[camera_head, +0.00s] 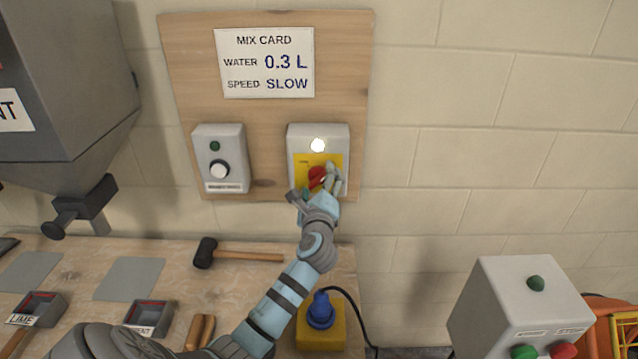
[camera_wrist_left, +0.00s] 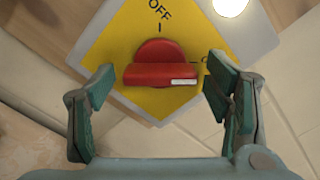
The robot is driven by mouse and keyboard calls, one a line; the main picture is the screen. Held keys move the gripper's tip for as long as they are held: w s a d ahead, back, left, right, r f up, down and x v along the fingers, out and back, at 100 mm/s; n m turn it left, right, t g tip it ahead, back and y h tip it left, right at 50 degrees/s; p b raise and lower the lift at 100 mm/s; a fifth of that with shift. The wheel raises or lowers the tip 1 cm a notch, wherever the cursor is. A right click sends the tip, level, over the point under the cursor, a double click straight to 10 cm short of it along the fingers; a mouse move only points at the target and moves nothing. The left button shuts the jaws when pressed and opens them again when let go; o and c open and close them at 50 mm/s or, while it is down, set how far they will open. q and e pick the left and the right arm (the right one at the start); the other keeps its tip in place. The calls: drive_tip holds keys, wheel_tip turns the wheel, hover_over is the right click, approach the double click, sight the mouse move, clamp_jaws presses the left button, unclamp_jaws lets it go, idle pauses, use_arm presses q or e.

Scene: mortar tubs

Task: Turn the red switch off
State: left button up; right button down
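The red switch (camera_head: 317,177) is a rotary knob on a yellow plate (camera_wrist_left: 128,52) on the right-hand grey box (camera_head: 303,140) of the wooden board. In the left wrist view the red switch (camera_wrist_left: 160,74) has its bar lying across the picture, its white mark at the right end. "OFF" is printed above it, turned from the bar; another label at the right is partly hidden by a finger. A lamp (camera_head: 318,145) above the switch glows white. My left gripper (camera_wrist_left: 160,80) is open, a finger on each side of the knob, with gaps visible. My right gripper is out of view.
A second grey box (camera_head: 220,158) with a white-topped knob and dark green lamp is left of the switch. The mix card (camera_head: 265,62) hangs above. Below are a mallet (camera_head: 238,254), a blue plug on a yellow box (camera_head: 321,328) and a grey button box (camera_head: 520,305).

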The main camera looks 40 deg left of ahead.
use_arm(q)
drive_tip(key=c, duration=1.1)
drive_tip(key=n+b, duration=0.1)
drive_tip(key=n, duration=0.3)
drive_tip(key=n+b, duration=0.1)
drive_tip(key=n, duration=0.6)
drive_tip(key=n+b, duration=0.1)
drive_tip(key=n, duration=0.1)
drive_tip(key=n+b, duration=0.1)
drive_tip(key=n, duration=0.1)
drive_tip(key=shift+r, duration=0.3)
drive_tip(key=shift+r+n+b, duration=0.2)
drive_tip(key=shift+n+b, duration=0.45)
drive_tip(key=shift+n, duration=0.85)
drive_tip(key=shift+o, duration=0.2)
drive_tip(key=shift+w+r, duration=0.1)
